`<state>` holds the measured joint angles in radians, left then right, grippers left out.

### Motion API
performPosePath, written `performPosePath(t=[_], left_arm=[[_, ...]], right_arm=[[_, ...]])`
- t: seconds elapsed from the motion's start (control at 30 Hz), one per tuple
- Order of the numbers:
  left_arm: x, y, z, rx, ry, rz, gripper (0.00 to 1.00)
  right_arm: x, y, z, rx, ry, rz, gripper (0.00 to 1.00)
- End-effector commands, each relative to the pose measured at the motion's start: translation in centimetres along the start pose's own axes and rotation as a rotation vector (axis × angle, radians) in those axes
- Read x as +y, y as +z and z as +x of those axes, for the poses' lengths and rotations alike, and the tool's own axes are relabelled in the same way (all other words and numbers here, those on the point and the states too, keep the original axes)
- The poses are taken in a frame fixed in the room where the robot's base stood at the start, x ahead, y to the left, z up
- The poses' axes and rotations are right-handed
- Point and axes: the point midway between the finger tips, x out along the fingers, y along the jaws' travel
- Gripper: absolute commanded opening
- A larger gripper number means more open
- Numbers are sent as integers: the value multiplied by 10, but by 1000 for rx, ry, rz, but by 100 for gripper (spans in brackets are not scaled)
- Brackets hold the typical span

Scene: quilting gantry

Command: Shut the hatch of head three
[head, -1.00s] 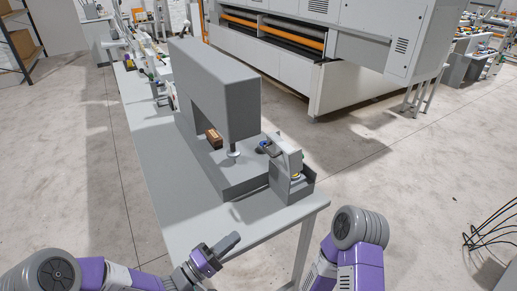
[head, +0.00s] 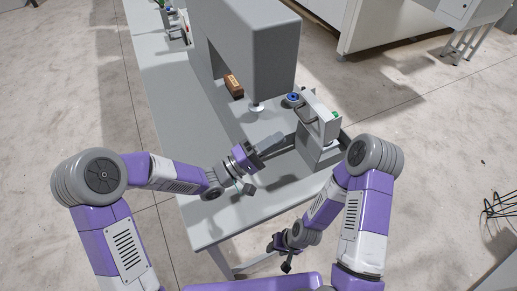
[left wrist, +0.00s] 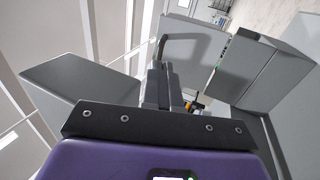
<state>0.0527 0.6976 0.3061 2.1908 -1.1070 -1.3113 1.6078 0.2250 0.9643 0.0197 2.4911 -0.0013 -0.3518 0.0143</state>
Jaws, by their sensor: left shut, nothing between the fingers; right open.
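A large grey arched machine head (head: 245,45) stands on the grey table. Beside its right end, near the table corner, is a smaller grey unit (head: 318,135) with a raised light-grey arm and a blue round part (head: 293,99). I cannot tell for sure which part is the hatch, or whether it is open. My left gripper (head: 272,144) is shut and empty, just left of the small unit, above the machine's base. Its closed fingers (left wrist: 160,85) point at grey panels (left wrist: 190,50) in the left wrist view. My right gripper (head: 287,264) is open, low by the table's front edge.
A brown block (head: 234,86) sits under the arch. The front part of the table (head: 215,222) is clear. A large white machine (head: 385,22) stands behind on the floor. Black wire-like items (head: 500,205) are at the far right.

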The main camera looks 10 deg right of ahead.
Motion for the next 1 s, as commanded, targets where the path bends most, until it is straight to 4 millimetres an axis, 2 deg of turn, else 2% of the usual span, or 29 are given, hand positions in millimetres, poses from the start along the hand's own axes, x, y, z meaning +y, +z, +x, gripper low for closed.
performPosePath(t=[0.1, 0.33, 0.83, 1.0], left_arm=[[0, 1, 25, -4, 2, 2, 0], [0, 0, 52, -1, 0, 1, 0], [0, 0, 57, 1, -2, 1, 0], [4, 0, 60, 1, -25, 1, 0]], right_arm=[[0, 0, 1, 1, 0, 0, 43], [1, 0, 2, 1, 0, 0, 43], [0, 0, 2, 0, 0, 0, 43], [-2, 0, -6, 0, 0, 0, 43]])
